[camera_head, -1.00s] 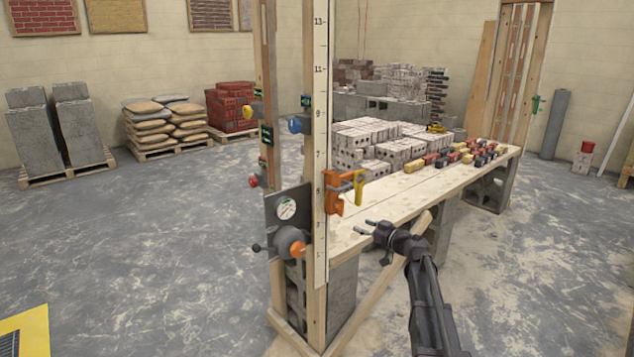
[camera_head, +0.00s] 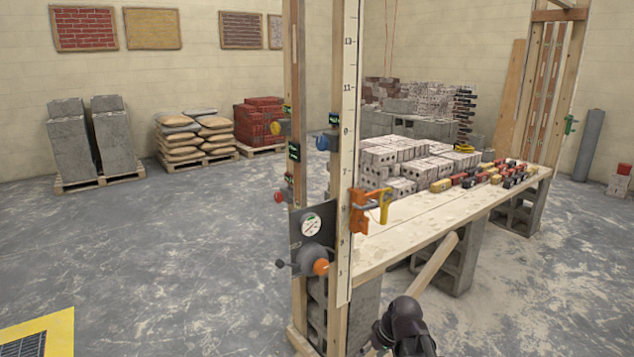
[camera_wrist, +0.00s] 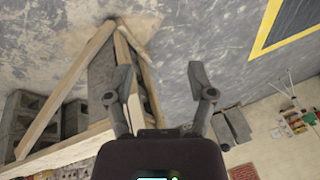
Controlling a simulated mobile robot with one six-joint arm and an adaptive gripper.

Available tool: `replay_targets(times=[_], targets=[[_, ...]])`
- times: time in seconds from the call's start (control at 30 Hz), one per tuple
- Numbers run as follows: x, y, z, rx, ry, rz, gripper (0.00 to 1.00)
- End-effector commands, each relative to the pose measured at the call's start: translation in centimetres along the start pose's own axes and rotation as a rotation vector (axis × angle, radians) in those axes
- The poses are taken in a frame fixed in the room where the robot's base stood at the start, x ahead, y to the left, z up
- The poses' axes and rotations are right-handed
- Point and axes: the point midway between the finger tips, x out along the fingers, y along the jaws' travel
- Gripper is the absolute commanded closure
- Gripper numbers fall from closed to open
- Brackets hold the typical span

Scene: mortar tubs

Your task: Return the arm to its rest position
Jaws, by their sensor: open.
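My gripper (camera_wrist: 160,88) shows in the wrist view with its two dark fingers spread apart and nothing between them. Beyond the fingers is the grey floor. In the head view only a dark part of my arm shows at the bottom edge, in front of the wooden bench (camera_head: 400,232). The fingers cannot be made out there.
A wooden post frame with a measuring scale (camera_head: 346,140), knobs and an orange clamp (camera_head: 368,212) stands at the bench's near end. A diagonal wooden brace (camera_head: 434,264) leans beside it.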

Motion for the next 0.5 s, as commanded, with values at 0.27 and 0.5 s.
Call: replay_targets(times=[0.27, 0.5], targets=[[-0.4, 0.3, 5.4, 0.153, -0.143, 0.173, 0.29], [-1.1, 0.8, 8.4, 0.256, -0.209, 0.299, 0.29]])
